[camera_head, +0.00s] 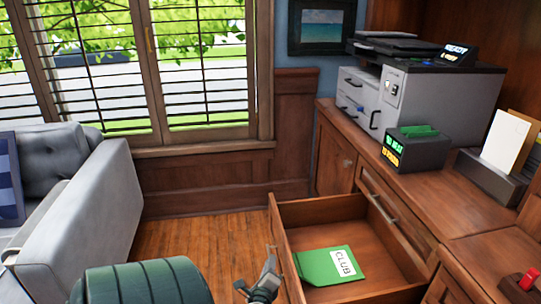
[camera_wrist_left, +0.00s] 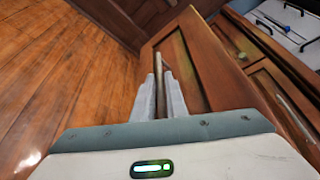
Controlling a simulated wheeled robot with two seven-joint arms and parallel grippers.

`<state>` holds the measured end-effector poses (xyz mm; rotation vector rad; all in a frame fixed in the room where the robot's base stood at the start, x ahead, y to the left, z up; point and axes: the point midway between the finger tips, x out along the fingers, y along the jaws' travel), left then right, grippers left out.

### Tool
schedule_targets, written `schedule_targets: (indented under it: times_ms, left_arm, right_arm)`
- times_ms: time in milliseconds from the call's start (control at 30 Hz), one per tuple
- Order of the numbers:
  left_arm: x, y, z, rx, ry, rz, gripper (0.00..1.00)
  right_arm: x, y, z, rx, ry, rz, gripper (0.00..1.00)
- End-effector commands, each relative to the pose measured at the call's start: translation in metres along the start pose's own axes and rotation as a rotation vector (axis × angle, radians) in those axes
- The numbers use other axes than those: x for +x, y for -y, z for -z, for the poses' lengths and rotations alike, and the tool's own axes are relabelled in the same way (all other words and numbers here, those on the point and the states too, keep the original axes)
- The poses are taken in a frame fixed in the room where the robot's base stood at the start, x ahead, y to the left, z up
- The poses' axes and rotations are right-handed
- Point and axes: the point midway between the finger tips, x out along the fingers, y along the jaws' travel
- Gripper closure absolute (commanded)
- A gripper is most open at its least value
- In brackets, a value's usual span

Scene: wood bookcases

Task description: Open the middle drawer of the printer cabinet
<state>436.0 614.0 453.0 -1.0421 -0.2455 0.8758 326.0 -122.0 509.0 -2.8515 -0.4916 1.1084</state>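The wooden printer cabinet (camera_head: 335,155) runs along the right side of the head view, with a grey printer (camera_head: 400,90) on top. A drawer (camera_head: 292,212) below a closed upper drawer (camera_head: 396,216) is pulled out and shows its inside. A green folder (camera_head: 322,266) marked "CLUB" lies in it. My left gripper (camera_head: 266,284) is at the outer face of the open drawer's front. In the left wrist view its two fingers (camera_wrist_left: 161,98) lie close on both sides of the bar handle (camera_wrist_left: 160,67) and appear shut on it. My right gripper is not in view.
A grey sofa (camera_head: 85,195) stands at the left, with a dark green rounded seat (camera_head: 142,283) at the bottom. A black box (camera_head: 416,150) and a paper holder (camera_head: 493,175) stand on the cabinet top. Bare wood floor (camera_head: 200,230) lies left of the drawer.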

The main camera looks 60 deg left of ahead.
Motion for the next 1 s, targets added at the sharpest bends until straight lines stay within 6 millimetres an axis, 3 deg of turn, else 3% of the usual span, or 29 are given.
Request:
schedule_targets:
  times_ms: [567, 767, 1000]
  left_arm:
    - [-0.009, -0.001, 0.0, 0.0, 0.0, -0.002, 0.73]
    - [-0.034, 0.0, -0.001, -0.001, 0.001, -0.002, 0.73]
    - [-0.081, 0.0, 0.0, -0.002, -0.001, -0.002, 0.73]
  right_arm:
    - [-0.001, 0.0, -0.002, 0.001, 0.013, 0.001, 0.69]
    - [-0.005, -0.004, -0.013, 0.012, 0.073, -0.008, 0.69]
    - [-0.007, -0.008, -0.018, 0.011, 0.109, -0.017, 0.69]
